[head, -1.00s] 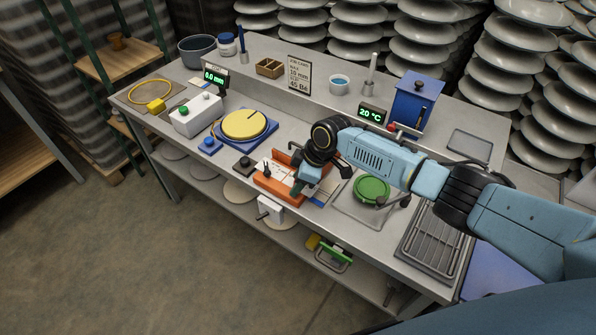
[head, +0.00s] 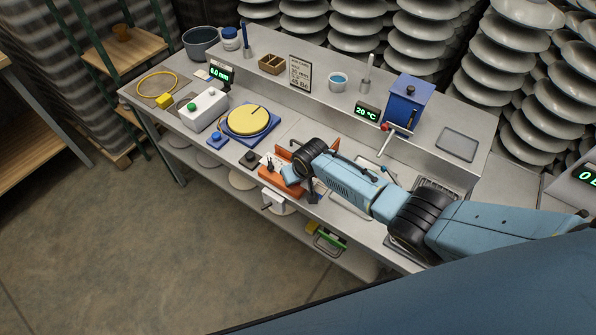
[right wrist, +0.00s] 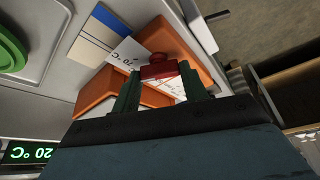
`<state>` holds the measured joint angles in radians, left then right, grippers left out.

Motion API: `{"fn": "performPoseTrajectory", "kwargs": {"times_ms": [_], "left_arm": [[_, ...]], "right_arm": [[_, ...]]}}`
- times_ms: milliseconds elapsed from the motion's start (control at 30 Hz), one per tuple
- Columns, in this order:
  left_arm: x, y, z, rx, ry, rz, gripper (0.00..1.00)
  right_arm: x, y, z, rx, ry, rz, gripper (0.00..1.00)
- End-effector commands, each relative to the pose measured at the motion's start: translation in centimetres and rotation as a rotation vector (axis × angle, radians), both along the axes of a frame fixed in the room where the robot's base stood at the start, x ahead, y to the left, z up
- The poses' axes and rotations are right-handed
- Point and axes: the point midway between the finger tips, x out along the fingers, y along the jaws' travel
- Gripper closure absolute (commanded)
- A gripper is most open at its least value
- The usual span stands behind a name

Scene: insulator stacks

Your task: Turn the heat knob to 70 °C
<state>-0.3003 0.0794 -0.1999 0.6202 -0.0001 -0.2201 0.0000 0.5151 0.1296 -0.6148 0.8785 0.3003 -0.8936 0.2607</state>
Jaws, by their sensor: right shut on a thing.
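The heat knob (right wrist: 158,68) is red and sits between my right gripper's fingertips in the right wrist view. It stands at a white marked panel (right wrist: 168,88) between orange walls; upside-down "°C" lettering shows beside it. My right gripper (right wrist: 160,82) is shut on the knob. In the head view my right gripper (head: 296,180) is low over the orange fixture (head: 268,188) at the bench's front edge, and it hides the knob. The temperature display (head: 367,112) reads 20 °C. The knob's pointer angle cannot be made out. My left gripper is not in view.
A blue box (head: 408,103) with a red-ended lever stands behind my right forearm. A yellow disc (head: 250,121) on a blue base and a white box (head: 204,108) with a green button are to the left. A grey tray (head: 457,144) lies at the right.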

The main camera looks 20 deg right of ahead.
Motion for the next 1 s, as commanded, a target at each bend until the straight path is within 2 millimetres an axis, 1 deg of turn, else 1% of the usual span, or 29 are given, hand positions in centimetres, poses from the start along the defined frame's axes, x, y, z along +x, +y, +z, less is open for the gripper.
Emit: {"fn": "performPoseTrajectory", "kwargs": {"times_ms": [33, 200, 433, 667, 1000], "left_arm": [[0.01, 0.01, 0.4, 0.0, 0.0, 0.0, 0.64], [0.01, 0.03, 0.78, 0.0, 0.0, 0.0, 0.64], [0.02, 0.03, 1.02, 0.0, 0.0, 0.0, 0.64], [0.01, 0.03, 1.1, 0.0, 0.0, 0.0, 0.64], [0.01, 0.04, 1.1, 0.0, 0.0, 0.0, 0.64]], "right_arm": [[0.02, 0.17, 0.23, 0.002, 0.0, -0.039, 0.79], [0.03, 0.26, 0.15, 0.003, 0.0, -0.156, 0.79], [0.07, 0.22, 0.09, 0.002, -0.001, -0.261, 0.79], [0.1, 0.24, 0.09, 0.002, -0.002, -0.305, 0.79], [0.12, 0.2, 0.08, 0.002, -0.002, -0.312, 0.79]]}}
